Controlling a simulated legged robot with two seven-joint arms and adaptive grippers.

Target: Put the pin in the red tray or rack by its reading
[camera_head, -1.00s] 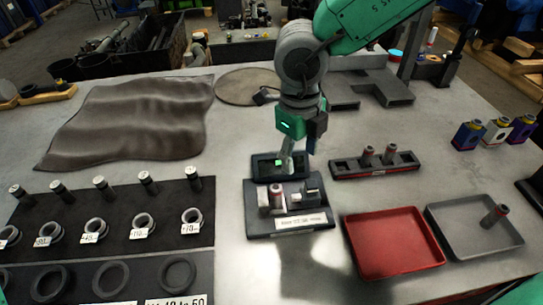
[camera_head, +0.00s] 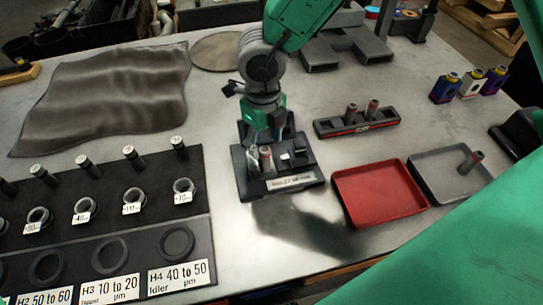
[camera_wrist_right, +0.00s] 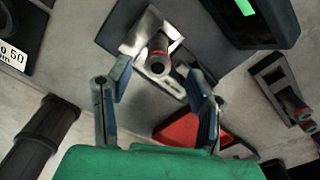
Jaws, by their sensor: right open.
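A grey pin with a red ring (camera_head: 266,158) stands upright on the dark gauge stand (camera_head: 250,192); it also shows in the wrist view (camera_wrist_right: 158,54). My right gripper (camera_head: 263,143) is over the stand, close to this pin. In the wrist view its two fingers (camera_wrist_right: 160,78) are apart, with the pin beyond and between them and nothing gripped. The red tray (camera_head: 380,194) is empty. The rack (camera_head: 357,126) with a red strip holds two pins. The gauge's display with a green readout (camera_wrist_right: 252,20) shows only partly in the wrist view; its figure is not legible. My left gripper is out of view.
A grey tray (camera_head: 430,185) with one pin lying tilted in it adjoins the red tray. At the left, a dark mat (camera_head: 200,217) bears labelled rings and pistons. A brown cloth (camera_head: 105,90) lies behind. Several small bottles (camera_head: 470,84) stand at the right.

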